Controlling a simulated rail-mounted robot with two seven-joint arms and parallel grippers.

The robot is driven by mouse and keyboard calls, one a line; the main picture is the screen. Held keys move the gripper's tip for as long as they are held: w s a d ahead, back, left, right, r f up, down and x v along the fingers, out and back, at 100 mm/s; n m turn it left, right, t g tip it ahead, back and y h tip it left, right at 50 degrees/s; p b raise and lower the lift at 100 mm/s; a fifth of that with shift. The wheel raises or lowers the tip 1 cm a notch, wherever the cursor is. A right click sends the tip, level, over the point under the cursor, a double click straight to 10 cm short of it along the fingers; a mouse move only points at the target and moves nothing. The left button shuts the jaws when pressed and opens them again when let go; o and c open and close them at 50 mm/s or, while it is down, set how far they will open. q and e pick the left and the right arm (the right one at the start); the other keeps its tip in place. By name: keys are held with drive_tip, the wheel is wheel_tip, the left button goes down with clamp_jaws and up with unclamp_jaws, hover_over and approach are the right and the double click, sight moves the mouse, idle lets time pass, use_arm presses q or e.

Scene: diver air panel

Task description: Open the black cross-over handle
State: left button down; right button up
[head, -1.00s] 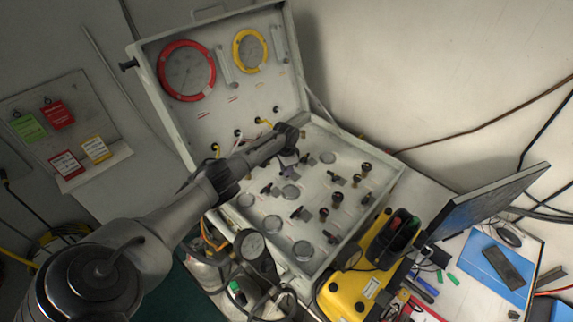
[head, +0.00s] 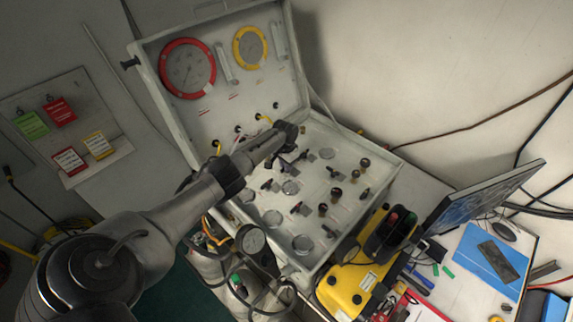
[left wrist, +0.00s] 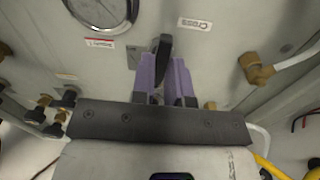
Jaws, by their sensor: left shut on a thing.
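In the left wrist view the black cross-over handle (left wrist: 163,48) stands out from the pale panel, beside a label reading "Cross" (left wrist: 195,24). My left gripper (left wrist: 164,78) has its two purple fingers on either side of the handle and is shut on it. In the head view my left gripper (head: 287,133) reaches the upper part of the panel (head: 345,150), below the open lid. The gripper and arm hide the handle there. My right gripper is in neither view.
The panel case's lid (head: 215,105) stands open with a red-rimmed gauge (head: 187,68) and a yellow-rimmed gauge (head: 250,47). Several other black handles and brass-coloured knobs (head: 365,162) crowd the panel. A yellow case (head: 345,290) and a monitor (head: 480,205) stand at right.

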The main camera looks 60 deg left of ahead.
use_arm(q)
drive_tip(key=c, duration=1.1)
unclamp_jaws()
drive_tip(key=r, duration=1.4)
drive_tip(key=shift+a, duration=0.35)
